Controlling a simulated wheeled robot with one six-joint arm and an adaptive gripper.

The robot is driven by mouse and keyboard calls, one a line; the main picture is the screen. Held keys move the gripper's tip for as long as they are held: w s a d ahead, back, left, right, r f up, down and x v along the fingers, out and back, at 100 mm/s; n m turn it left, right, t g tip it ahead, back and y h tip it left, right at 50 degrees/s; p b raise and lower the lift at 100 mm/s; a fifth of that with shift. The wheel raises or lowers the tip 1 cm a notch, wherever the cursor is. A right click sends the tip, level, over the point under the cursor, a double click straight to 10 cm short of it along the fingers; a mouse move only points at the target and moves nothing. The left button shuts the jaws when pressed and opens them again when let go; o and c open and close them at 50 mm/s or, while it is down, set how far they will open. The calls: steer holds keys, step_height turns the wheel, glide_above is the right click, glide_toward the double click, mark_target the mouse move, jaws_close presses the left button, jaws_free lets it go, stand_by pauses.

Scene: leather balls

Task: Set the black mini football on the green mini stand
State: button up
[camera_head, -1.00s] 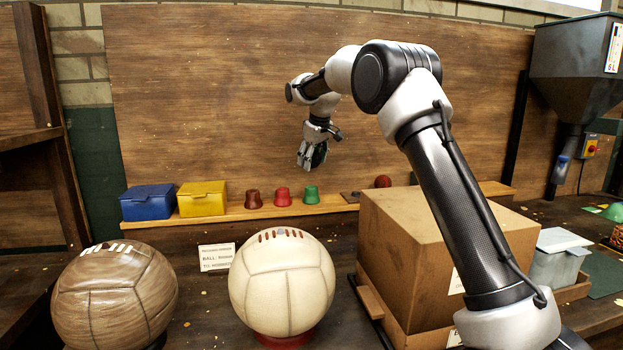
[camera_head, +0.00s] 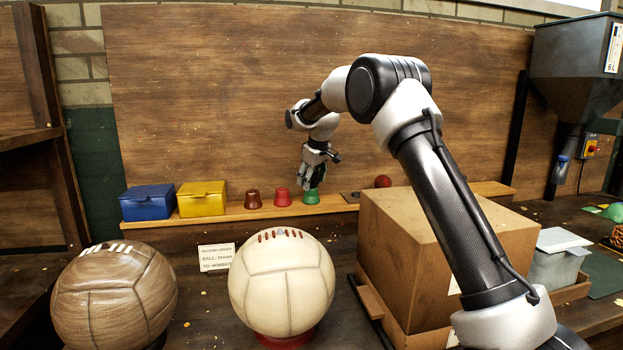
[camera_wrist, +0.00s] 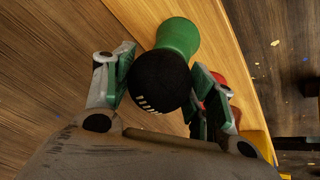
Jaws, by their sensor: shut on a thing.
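The black mini football (camera_wrist: 158,82) is between the two fingers of my gripper (camera_wrist: 160,88) in the wrist view, with white lacing marks on its near side. My gripper (camera_head: 314,184) is shut on it; in the head view the fingers largely hide the ball. The green mini stand (camera_head: 312,197) is upright on the wooden shelf. It also shows in the wrist view (camera_wrist: 179,36), just past the ball. The ball overlaps the stand's end there. In the head view my fingertips are right above the stand; I cannot tell whether ball and stand touch.
A red stand (camera_head: 282,197) and a brown stand (camera_head: 253,199) are left of the green one on the shelf (camera_head: 232,213). Yellow (camera_head: 202,199) and blue (camera_head: 148,203) boxes are farther left. A red mini ball (camera_head: 383,181) is to the right. A wooden panel (camera_head: 230,100) rises behind.

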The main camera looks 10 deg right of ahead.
steer(key=o, duration=1.1)
steer(key=v, duration=1.2)
steer(key=shift+r, duration=0.1)
